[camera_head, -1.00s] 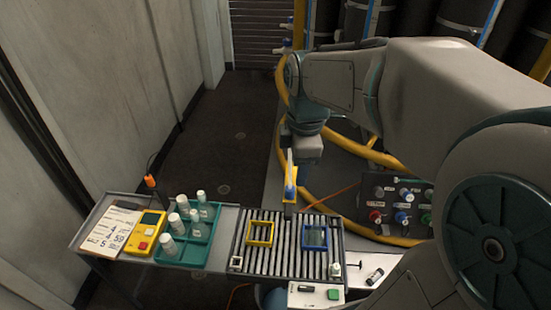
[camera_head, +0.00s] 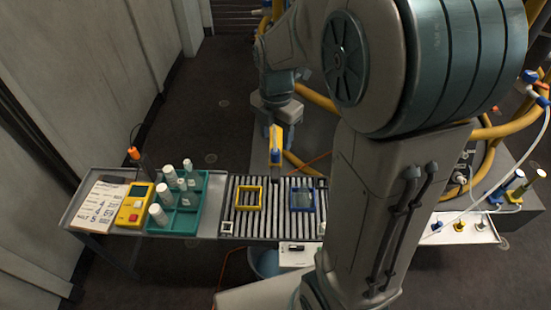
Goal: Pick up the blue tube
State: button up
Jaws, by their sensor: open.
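I cannot clearly pick out a blue tube. A small blue piece (camera_head: 495,198) shows at the right, beside slim dark tubes (camera_head: 515,181) with pale and yellow tops; whether it is a tube is too small to tell. My gripper (camera_head: 275,165) hangs above the back edge of the roller conveyor (camera_head: 232,215), with yellow and blue parts on it. Its finger gap is hard to see, and nothing shows held in it. My large arm links cover the middle and right of the view.
A yellow frame (camera_head: 237,197) and a blue frame (camera_head: 291,199) lie on the rollers. To the left are a green rack (camera_head: 186,222) of white bottles, a yellow meter (camera_head: 133,206) and a paper sheet (camera_head: 96,206). Yellow hoses (camera_head: 320,99) run behind.

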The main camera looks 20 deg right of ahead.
aim_at(276, 151)
jog(key=shift+a+f+p, duration=0.1)
jog(key=shift+f+p, duration=0.25)
jog(key=shift+f, duration=2.6)
jog(key=c, duration=1)
